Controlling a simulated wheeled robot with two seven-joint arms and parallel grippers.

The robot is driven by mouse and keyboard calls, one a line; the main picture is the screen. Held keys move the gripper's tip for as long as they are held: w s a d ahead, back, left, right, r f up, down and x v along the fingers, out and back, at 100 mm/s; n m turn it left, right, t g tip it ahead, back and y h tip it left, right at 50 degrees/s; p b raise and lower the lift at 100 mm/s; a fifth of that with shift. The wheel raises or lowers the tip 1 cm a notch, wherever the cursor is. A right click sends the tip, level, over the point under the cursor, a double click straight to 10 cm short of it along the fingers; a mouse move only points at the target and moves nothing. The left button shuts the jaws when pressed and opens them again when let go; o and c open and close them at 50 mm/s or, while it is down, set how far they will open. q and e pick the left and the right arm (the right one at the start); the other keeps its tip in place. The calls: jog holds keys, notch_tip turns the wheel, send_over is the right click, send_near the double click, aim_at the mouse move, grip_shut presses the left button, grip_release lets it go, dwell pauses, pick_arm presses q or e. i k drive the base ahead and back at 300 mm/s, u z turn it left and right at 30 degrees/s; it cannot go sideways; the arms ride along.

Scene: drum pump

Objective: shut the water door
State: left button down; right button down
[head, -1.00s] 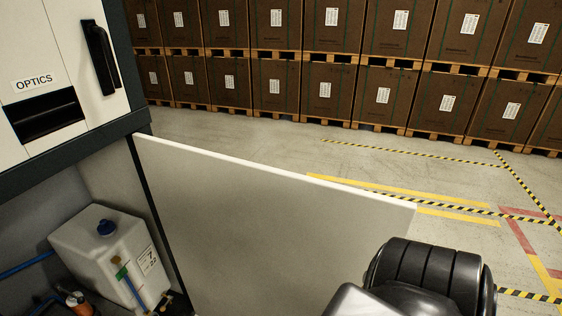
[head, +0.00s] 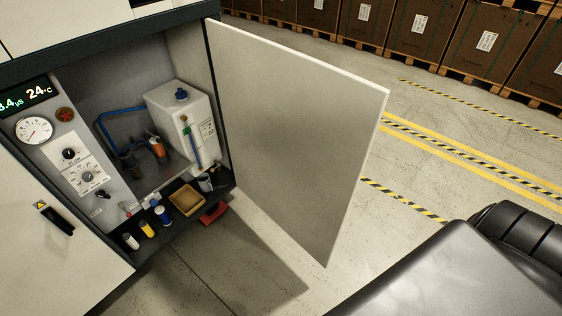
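The water door (head: 295,130) is a plain pale panel in the head view. It stands wide open, hinged at the right side of the cabinet opening and swung outward. Inside the open compartment is a white water tank (head: 182,122) with a blue cap. A dark and grey part of my own arm fills the lower right, apart from the door in the picture. Neither of my grippers shows.
A dark shelf at the compartment's front holds a tan tray (head: 187,200) and several small bottles. A gauge panel (head: 75,150) is left of the compartment. The floor beyond the door is clear up to stacked crates (head: 484,45).

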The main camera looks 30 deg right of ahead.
aim_at(301, 129)
jog(key=z, duration=2.95)
jog(key=i, duration=3.15)
jog(key=u, duration=4.25)
jog(key=i, duration=0.5)
jog(key=z, duration=0.15)
